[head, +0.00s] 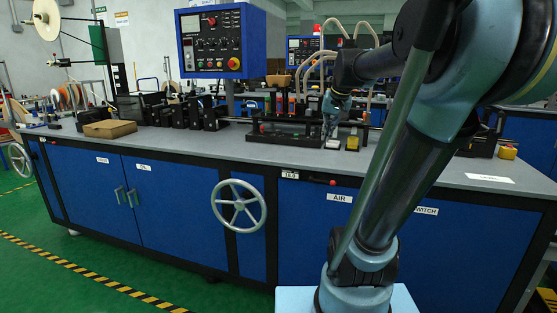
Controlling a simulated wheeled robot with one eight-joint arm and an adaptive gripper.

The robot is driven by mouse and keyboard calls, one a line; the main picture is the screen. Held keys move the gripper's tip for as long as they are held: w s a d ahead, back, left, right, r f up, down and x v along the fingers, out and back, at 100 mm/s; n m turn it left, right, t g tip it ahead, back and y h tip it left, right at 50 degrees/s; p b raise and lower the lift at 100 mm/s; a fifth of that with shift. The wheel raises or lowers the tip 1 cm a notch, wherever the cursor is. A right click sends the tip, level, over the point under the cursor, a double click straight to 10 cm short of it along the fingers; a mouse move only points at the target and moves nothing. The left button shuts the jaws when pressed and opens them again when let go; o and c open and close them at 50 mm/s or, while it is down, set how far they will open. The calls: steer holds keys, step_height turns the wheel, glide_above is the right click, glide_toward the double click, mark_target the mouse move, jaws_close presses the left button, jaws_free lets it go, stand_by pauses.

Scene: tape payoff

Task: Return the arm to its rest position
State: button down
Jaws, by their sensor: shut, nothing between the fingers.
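My arm rises from a light blue base at the bottom, bends at a large elbow at the upper right, and reaches left over the long workbench (400,169). My gripper (329,129) points down at the far end of the arm, over or close to the bench top near the middle machine. It is small in the picture; it looks shut and no held thing shows in it. A small white block (333,144) and a yellow-and-white block (352,143) stand just below and beside it. I cannot tell whether the fingertips touch anything.
A black fixture (285,138) lies along the bench left of my gripper. A blue control panel (213,42) stands behind it. A cardboard tray (109,129) and a tape reel (46,19) are at the left. A handwheel (238,181) juts from the bench front. The bench's right front is mostly clear.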

steer(key=s+d+f+n+g+h, duration=0.1)
steer(key=s+d+f+n+g, duration=0.1)
steer(key=s+f, duration=2.1)
steer(key=shift+s+f+g+h, duration=0.3)
steer(key=shift+s+g, duration=0.05)
steer(key=shift+g, duration=0.05)
steer(key=shift+w+f, duration=0.2)
steer(key=shift+w, duration=0.25)
